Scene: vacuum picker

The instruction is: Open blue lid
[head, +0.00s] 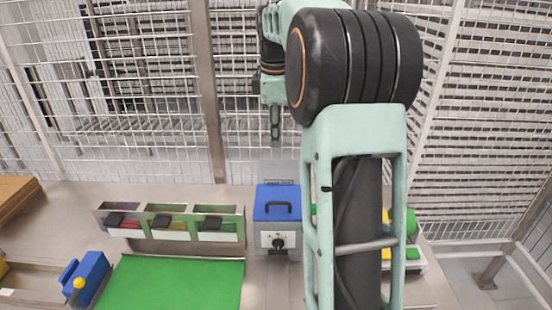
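The blue lid (268,204) lies shut on top of a grey box (265,233) in the head view, just left of my arm. The box front carries a white panel with a black knob (278,243). My gripper (275,128) hangs above and behind the box, pointing down and apart from the lid. It looks narrow, and I cannot tell whether its fingers are open or shut. Nothing is visible between them.
A row of bins (172,222) stands left of the box, behind a green mat (180,283). A blue device (92,276) is at the lower left. Green and yellow parts (412,253) stand right of my arm. Wire mesh fencing (140,80) rises behind the table.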

